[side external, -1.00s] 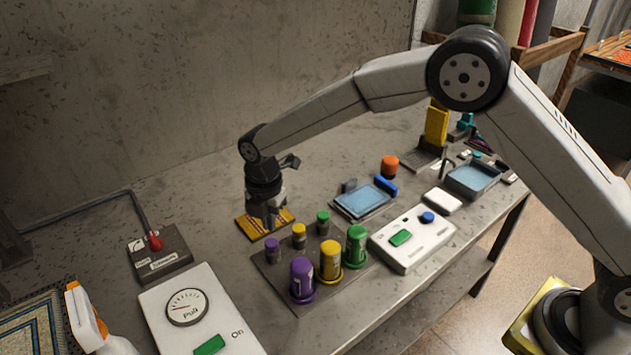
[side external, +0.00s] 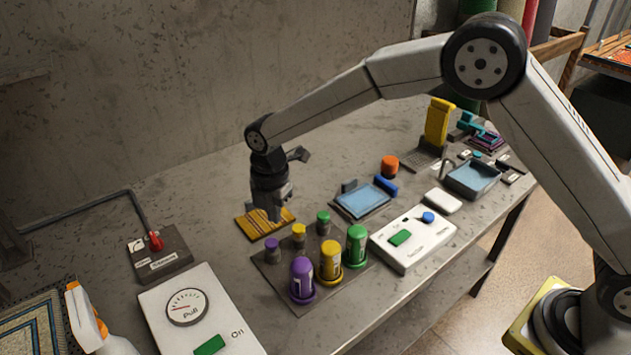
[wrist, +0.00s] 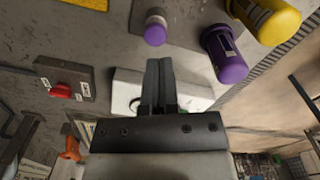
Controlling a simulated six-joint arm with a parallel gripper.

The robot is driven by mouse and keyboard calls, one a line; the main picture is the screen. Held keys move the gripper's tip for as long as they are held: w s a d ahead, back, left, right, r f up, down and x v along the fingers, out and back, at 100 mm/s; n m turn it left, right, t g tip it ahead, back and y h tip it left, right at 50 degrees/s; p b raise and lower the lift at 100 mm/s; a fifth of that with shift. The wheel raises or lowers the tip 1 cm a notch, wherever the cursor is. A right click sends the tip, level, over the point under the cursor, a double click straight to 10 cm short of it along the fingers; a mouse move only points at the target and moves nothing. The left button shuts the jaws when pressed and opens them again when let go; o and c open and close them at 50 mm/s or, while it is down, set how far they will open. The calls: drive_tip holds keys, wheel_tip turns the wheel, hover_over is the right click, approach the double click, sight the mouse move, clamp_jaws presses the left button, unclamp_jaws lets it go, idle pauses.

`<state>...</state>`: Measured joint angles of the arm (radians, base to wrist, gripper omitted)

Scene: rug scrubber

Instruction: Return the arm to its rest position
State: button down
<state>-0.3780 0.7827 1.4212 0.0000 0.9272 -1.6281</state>
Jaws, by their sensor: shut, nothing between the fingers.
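My gripper (side external: 274,212) points down with its fingers together and holds nothing. In the side external view it is above or in front of the yellow striped mat (side external: 250,225) at the back of the bench, behind the bottles; its exact height is hard to tell. In the wrist view my gripper's closed fingers (wrist: 158,64) stick up in the middle, with a purple-capped small bottle (wrist: 155,28) just beyond the tips and a large purple bottle (wrist: 226,55) to their right.
A tray (side external: 275,277) of several purple, yellow and green bottles stands in front of the gripper. A switch box (side external: 160,262), gauge panel (side external: 180,335) and spray bottle (side external: 88,325) are at left. A blue pad (side external: 362,202) and white control box (side external: 412,240) are to the right.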

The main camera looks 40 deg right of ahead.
drive_tip(key=s+d+r+m, duration=0.1)
drive_tip(key=s+d+m, duration=0.2)
drive_tip(key=d+m, duration=0.1)
drive_tip(key=s+d+r+m, duration=0.1)
drive_tip(key=s+d+m, duration=0.2)
drive_tip(key=d+m, duration=0.1)
drive_tip(key=s+d+r+m+t, duration=0.1)
drive_tip(key=s+d+m, duration=0.2)
drive_tip(key=d+m, duration=0.1)
drive_tip(key=shift+d+r, duration=0.1)
drive_tip(key=shift+d, duration=0.25)
drive_tip(key=s+d+m+t, duration=0.1)
drive_tip(key=s+d+m, duration=0.6)
drive_tip(key=s+m, duration=0.4)
drive_tip(key=shift+s+f, duration=0.3)
drive_tip(key=shift+s, duration=0.7)
